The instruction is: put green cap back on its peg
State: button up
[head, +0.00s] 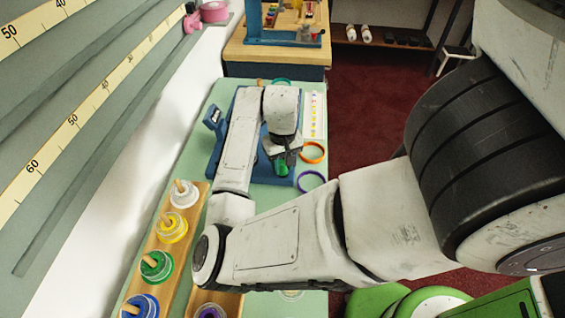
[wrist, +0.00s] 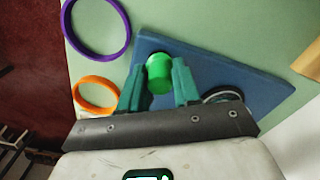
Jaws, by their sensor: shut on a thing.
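The green cap (wrist: 159,74) is a small bright green cylinder between the two dark green fingers of my gripper (wrist: 159,86) in the wrist view. The fingers press on its sides, and it is over a blue board (wrist: 215,72). In the head view my gripper (head: 282,160) hangs over the same blue board (head: 262,172), with a bit of the green cap (head: 282,167) showing below it. I cannot tell whether the cap touches the board. No empty peg for the cap can be made out; my arm hides part of the board.
An orange ring (head: 313,152) and a purple ring (head: 312,182) lie right of the board. A wooden rack (head: 163,238) at left holds white, yellow, green and blue spools on pegs. A strip of colour swatches (head: 315,115) lies along the pale green counter's right edge.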

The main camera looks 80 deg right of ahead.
jog(key=o, duration=1.1)
notch_tip(320, 180, up, 7)
jog(key=p, duration=0.7)
jog(key=shift+r, duration=0.1)
dwell(0.5)
